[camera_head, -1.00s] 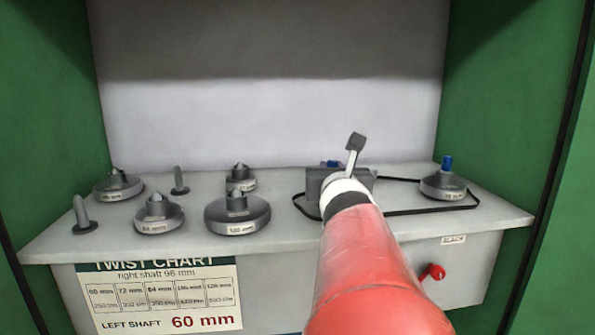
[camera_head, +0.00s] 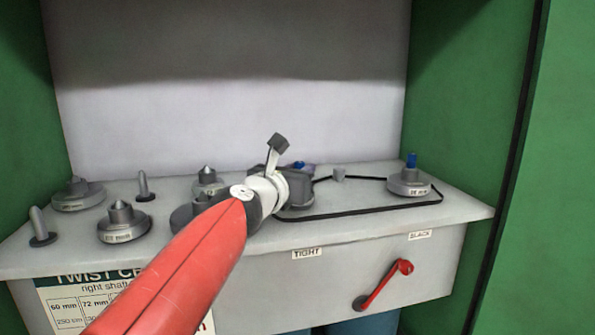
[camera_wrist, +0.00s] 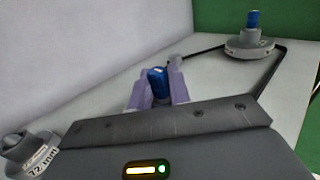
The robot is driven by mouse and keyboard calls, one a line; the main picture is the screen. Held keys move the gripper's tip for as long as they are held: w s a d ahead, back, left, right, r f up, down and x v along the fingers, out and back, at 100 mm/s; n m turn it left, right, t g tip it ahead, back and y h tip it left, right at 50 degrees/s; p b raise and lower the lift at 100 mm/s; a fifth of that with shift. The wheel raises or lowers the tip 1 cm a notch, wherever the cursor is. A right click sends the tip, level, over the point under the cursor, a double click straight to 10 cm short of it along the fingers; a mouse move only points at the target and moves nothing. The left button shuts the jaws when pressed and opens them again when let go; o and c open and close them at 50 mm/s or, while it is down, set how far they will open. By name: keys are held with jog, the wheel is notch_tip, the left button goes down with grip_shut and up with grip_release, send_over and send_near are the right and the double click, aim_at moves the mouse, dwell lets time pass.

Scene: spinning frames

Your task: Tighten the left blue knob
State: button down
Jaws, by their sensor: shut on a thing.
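The left blue knob (camera_wrist: 157,82) sits between my gripper's purple fingers (camera_wrist: 157,90) in the wrist view, and they are shut on it. In the head view only a sliver of blue (camera_head: 296,166) shows behind my gripper (camera_head: 304,168). The left shaft and whatever sits under the knob are hidden by my gripper. A second blue knob (camera_head: 411,160) tops the grey right pulley (camera_head: 409,184); it also shows in the wrist view (camera_wrist: 253,19). A black belt (camera_head: 370,214) runs from the right pulley towards the left shaft.
Several loose grey pulleys (camera_head: 123,223) and upright pegs (camera_head: 143,186) stand on the left of the bench (camera_head: 465,209). A red lever (camera_head: 385,284) on the front points towards SLACK. Green walls flank the bench.

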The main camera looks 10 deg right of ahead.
jog(key=shift+r+m+g+h, duration=0.15)
jog(key=shift+m+g+h, duration=0.45)
jog(key=shift+h, duration=0.1)
jog(key=c, duration=1.4)
grip_release()
jog(key=shift+o, duration=0.2)
jog(key=v, duration=0.8)
jog(key=shift+w, duration=0.1)
